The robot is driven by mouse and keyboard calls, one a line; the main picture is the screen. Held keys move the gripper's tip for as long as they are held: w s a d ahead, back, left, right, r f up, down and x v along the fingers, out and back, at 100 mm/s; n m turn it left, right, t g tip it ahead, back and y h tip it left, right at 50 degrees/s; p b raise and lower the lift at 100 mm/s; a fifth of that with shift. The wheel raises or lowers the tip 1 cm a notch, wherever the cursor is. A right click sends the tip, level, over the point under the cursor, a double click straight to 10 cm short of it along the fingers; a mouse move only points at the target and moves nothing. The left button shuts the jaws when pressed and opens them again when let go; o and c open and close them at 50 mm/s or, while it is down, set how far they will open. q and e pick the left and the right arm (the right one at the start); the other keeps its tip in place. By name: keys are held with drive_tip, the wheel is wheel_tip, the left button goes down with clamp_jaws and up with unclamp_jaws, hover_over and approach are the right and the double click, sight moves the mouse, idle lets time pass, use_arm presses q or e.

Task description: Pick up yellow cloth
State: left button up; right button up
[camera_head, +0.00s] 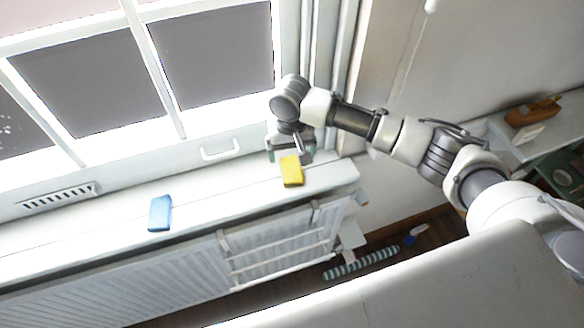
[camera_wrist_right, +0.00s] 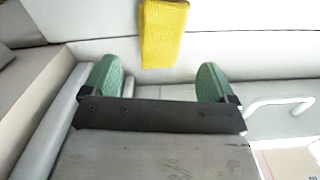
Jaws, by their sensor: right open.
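The yellow cloth (camera_head: 292,171) lies folded on the white window sill, near its right end. In the right wrist view the cloth (camera_wrist_right: 164,34) is at the top, beyond the fingertips and between their lines. My right gripper (camera_head: 290,156) is at the back of the sill, just behind the cloth. In the wrist view its green-tipped fingers (camera_wrist_right: 160,82) are spread wide with nothing between them. I cannot tell from these views how high the fingers are above the sill. My left gripper is not in view.
A blue folded cloth (camera_head: 160,213) lies on the sill to the left. A window handle (camera_head: 220,151) sticks out behind the sill. A white radiator (camera_head: 180,282) is below it. A shelf with a wooden item (camera_head: 533,112) is at the right. The sill between the cloths is clear.

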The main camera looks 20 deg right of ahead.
sight(291, 162)
drive_tip(key=shift+w+f+p, duration=0.1)
drive_tip(key=shift+f+p, duration=0.55)
drive_tip(key=shift+f, duration=2.1)
drive_tip(key=c, duration=1)
drive_tip(key=shift+r, duration=0.15)
wheel_tip(291, 162, up, 4)
drive_tip(key=shift+d+b, duration=0.1)
drive_tip(key=shift+b, duration=0.45)
drive_tip(key=s+d+r, duration=0.5)
drive_tip(key=s+r, duration=0.1)
drive_tip(key=s, duration=0.4)
drive_tip(key=shift+s+r+b, duration=0.2)
drive_tip(key=shift+r+b, duration=0.2)
drive_tip(key=shift+b, duration=0.05)
drive_tip(key=shift+d, duration=0.1)
